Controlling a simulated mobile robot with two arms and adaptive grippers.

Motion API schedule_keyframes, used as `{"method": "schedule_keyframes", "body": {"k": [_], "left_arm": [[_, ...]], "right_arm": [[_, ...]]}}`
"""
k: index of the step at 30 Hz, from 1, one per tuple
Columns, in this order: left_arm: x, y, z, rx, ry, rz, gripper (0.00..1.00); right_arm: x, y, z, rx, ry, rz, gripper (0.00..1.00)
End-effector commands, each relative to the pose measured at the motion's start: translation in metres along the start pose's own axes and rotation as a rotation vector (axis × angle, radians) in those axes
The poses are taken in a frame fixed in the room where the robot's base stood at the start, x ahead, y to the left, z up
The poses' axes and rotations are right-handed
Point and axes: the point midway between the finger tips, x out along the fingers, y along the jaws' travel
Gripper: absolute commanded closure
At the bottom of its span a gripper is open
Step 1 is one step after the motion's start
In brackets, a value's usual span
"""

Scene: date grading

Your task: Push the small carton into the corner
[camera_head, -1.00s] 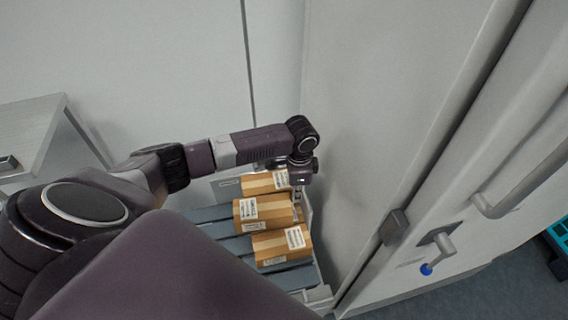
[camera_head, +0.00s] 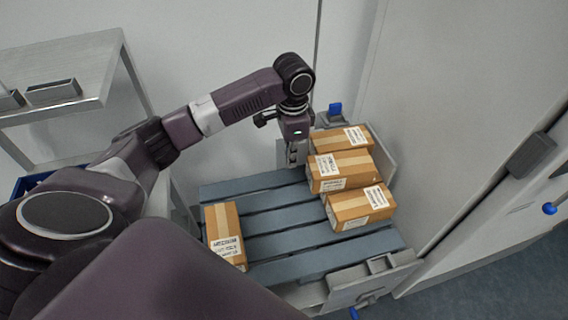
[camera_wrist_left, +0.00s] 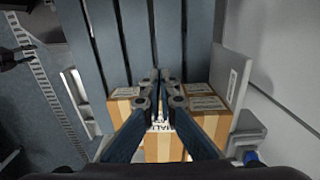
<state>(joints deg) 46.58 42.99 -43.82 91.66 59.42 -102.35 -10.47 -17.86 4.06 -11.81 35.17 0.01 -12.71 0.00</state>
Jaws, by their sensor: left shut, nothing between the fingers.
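Cartons lie on the grey slatted pallet (camera_head: 275,245). Three sit close together at its right: a back carton (camera_head: 335,138), a middle carton (camera_head: 340,163) and a front carton (camera_head: 362,203). Another carton (camera_head: 222,222) lies apart at the left front. I cannot tell for sure which one the task means. My left gripper (camera_head: 294,158) is shut and empty, just left of the back and middle cartons; contact is unclear. In the left wrist view its fingertips (camera_wrist_left: 159,78) meet in front of cartons (camera_wrist_left: 206,98). My right gripper is not in view.
A raised grey wall (camera_head: 383,158) edges the pallet on the right, with a blue-tipped part (camera_head: 335,108) at the back. A white room wall and a door stand beyond. A metal side table (camera_head: 60,75) is at the left. Slats between the left carton and the group are bare.

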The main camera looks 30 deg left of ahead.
Motion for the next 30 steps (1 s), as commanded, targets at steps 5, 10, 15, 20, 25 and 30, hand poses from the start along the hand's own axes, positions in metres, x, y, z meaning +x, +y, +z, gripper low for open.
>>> {"method": "schedule_keyframes", "body": {"k": [5, 10, 15, 20, 25, 30], "left_arm": [[0.018, 0.001, 0.001, 0.0, -0.003, 0.003, 1.0], [0.054, 0.001, 0.001, -0.001, -0.005, 0.004, 1.0], [0.091, 0.001, 0.001, -0.001, -0.003, 0.004, 1.0], [0.097, 0.0, -0.021, 0.001, 0.002, 0.0, 1.0], [0.098, 0.001, -0.035, 0.001, 0.0, 0.001, 1.0], [0.098, 0.0, -0.04, 0.001, 0.0, -0.001, 1.0]], "right_arm": [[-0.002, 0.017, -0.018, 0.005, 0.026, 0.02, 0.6], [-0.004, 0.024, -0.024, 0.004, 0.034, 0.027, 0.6], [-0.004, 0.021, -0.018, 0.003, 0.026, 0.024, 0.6], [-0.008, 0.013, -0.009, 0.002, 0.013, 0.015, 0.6], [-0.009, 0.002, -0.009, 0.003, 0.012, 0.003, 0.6], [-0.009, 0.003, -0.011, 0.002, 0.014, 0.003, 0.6]]}}
